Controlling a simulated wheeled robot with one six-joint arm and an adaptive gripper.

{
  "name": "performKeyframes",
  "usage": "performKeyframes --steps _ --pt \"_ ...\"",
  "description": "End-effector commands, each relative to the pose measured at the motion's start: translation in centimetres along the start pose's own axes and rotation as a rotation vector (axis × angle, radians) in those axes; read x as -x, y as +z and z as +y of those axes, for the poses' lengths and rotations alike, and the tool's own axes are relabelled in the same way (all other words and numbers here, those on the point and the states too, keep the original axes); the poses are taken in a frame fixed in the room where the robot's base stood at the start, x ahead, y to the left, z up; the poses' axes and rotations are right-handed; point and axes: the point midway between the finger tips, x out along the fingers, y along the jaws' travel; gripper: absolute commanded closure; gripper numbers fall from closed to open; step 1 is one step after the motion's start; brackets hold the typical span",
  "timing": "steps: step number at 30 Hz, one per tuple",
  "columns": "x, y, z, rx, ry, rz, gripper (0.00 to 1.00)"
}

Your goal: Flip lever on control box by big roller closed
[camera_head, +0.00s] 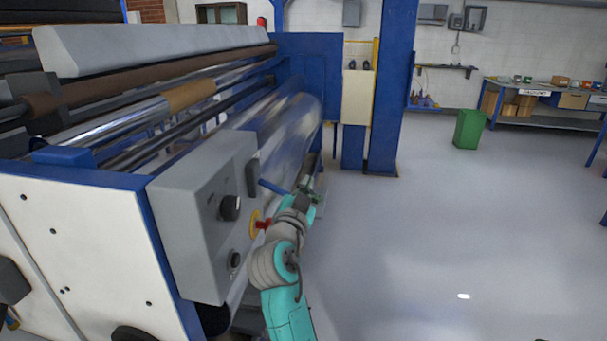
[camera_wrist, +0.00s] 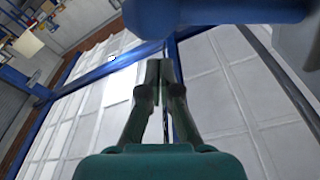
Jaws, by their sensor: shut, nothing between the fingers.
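The grey control box (camera_head: 190,222) stands at the end of the machine by the big shiny roller (camera_head: 285,118). Its lever has a blue handle (camera_head: 273,187) that sticks out to the right from a dark mount (camera_head: 252,178) on the box's upper face. My gripper (camera_head: 311,186) is just right of the handle's tip, beyond the box's face; contact cannot be told. In the wrist view my gripper (camera_wrist: 165,65) is shut and empty, its fingertips together. A large blue shape, seemingly the lever handle (camera_wrist: 215,14), crosses the top of that view close to the camera.
Below the lever, the box carries black knobs (camera_head: 231,207) and a red button on a yellow disc (camera_head: 263,223), close beside my arm. A blue post (camera_head: 392,90) stands behind. The floor (camera_head: 450,235) to the right is clear up to a green bin (camera_head: 469,129).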

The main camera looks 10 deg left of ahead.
Motion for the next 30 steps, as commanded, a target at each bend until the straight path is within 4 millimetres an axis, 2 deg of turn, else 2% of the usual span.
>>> performKeyframes --steps 6,15,30 --pt "0.3 1.8 0.7 -0.14 0.02 -0.001 1.0" --pt "0.5 3.0 1.0 -0.141 0.019 0.0 1.0" --pt "0.6 3.7 1.1 -0.137 0.021 -0.007 1.0"
